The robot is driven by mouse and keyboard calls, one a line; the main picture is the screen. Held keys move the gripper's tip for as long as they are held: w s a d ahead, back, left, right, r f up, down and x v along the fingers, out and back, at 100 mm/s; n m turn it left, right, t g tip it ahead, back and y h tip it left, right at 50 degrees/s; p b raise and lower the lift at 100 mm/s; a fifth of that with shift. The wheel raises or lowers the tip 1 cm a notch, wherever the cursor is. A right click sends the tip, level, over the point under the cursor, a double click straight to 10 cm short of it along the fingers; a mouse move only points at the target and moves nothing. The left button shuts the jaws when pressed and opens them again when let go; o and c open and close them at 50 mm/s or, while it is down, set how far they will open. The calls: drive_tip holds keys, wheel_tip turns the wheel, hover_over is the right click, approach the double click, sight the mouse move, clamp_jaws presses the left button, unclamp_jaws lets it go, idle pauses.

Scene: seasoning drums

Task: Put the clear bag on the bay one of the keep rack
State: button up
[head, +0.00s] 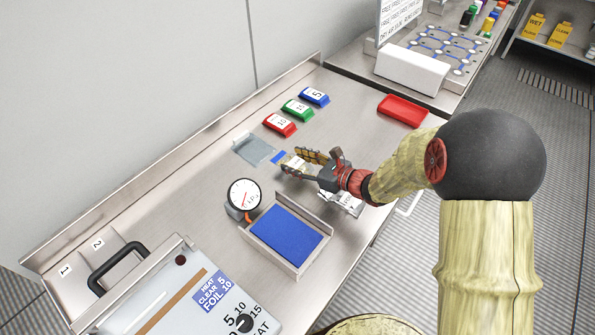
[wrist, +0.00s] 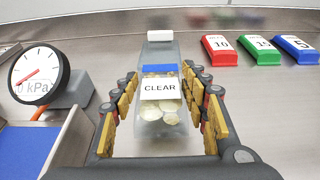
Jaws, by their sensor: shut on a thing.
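The clear bag (wrist: 158,113), with a white label reading CLEAR, a blue strip and pale round pieces inside, lies between the fingers of my gripper (wrist: 163,85) in the wrist view. My gripper is shut on it. In the head view my gripper (head: 302,165) is low over the steel bench, and the bag's grey, see-through end (head: 254,149) reaches out beyond the fingers. Whether the bag touches the bench is unclear. Two bays numbered 1 and 2, apparently the keep rack (head: 78,262), are at the lower left of the head view.
A dial gauge (head: 244,194) and a blue-floored tray (head: 287,236) stand between my gripper and the bays. A sealer with a black handle (head: 118,266) sits beside the bays. Red, green and blue numbered blocks (head: 297,110) lie behind; a red tray (head: 403,110) is right.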

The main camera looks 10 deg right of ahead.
drive_tip(key=shift+w+d+f+b, duration=0.2)
drive_tip(key=shift+f+b, duration=0.3)
drive_tip(key=shift+f, duration=0.55)
drive_tip(key=shift+w+d+f+b, duration=0.15)
drive_tip(key=shift+f+b, duration=0.35)
drive_tip(key=shift+f, duration=0.5)
drive_tip(key=shift+a, duration=0.1)
drive_tip(key=shift+f, duration=0.15)
drive_tip(key=o, duration=0.7)
